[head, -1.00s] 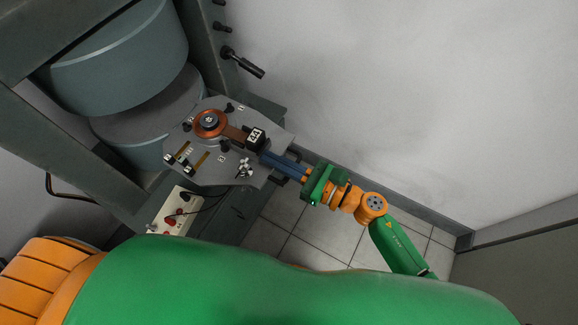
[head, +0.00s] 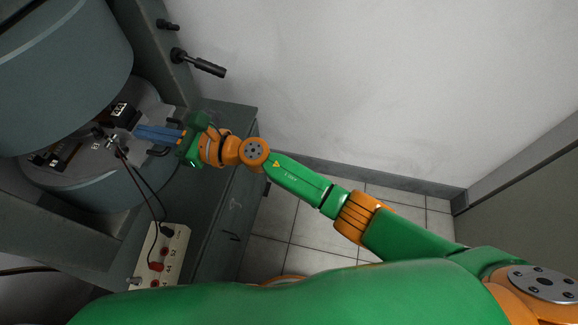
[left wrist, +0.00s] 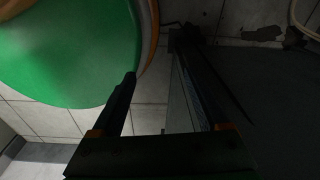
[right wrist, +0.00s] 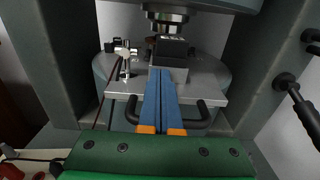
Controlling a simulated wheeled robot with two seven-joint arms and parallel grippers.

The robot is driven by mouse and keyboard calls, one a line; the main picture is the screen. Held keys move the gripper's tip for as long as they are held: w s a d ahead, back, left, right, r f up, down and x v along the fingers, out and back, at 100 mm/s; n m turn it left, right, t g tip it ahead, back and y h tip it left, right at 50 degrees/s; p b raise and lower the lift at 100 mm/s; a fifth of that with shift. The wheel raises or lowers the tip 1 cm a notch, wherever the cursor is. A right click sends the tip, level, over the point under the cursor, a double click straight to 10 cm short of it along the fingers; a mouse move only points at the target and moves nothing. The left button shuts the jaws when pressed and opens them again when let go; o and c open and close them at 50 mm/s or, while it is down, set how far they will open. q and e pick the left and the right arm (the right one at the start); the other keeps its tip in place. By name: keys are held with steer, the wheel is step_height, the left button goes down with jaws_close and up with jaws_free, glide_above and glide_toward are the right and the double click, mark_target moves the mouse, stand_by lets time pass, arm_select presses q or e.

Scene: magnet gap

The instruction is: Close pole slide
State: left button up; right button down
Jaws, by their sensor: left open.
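The pole slide is a grey plate (head: 152,108) with a black labelled block (head: 121,111) on it and black handles at its outer edge. It lies between the upper magnet pole (head: 65,60) and the lower pole (head: 110,183); the upper pole hides its inner part. The plate (right wrist: 207,90) also shows ahead in the right wrist view. My right gripper (right wrist: 170,72) has its blue fingers close together, tips at the block (right wrist: 172,46), between the two handles. I see nothing gripped; exact contact is unclear. My left gripper (left wrist: 155,60) is open and empty, away from the slide.
A white socket box (head: 160,255) with dark leads stands on the cabinet near the magnet. A black lever (head: 198,62) sticks out of the frame upright. The pale wall and tiled floor (head: 310,232) to the right are clear of objects.

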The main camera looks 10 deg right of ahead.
steer(key=shift+w+a, duration=0.2)
steer(key=shift+a, duration=0.4)
steer(key=shift+r+b, duration=0.25)
steer(key=shift+b, duration=0.05)
steer(key=shift+r, duration=0.1)
